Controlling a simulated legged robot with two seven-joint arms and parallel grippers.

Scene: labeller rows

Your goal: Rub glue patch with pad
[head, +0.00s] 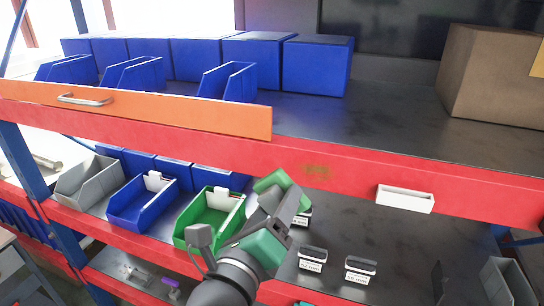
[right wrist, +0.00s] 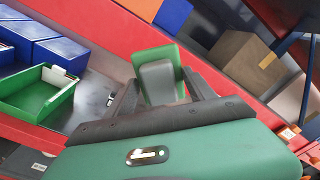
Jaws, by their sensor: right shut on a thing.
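The glue patch (head: 317,170) is a small brownish-yellow smear on the front face of the red upper shelf beam. My right gripper (head: 286,204) is shut on the pad, which has a green face (head: 280,180) and a grey grip block (right wrist: 160,80). The pad is tilted, just left of and slightly below the patch in the head view. Whether it touches the beam cannot be told. In the right wrist view the green plate (right wrist: 166,53) faces the red beam and hides what lies behind it. My left gripper is not in view.
A white label holder (head: 405,198) sits on the beam right of the patch. Below are a green bin (head: 187,240), a blue bin (head: 127,214) and small black-and-white items (head: 361,268). A cardboard box (head: 490,80) stands above.

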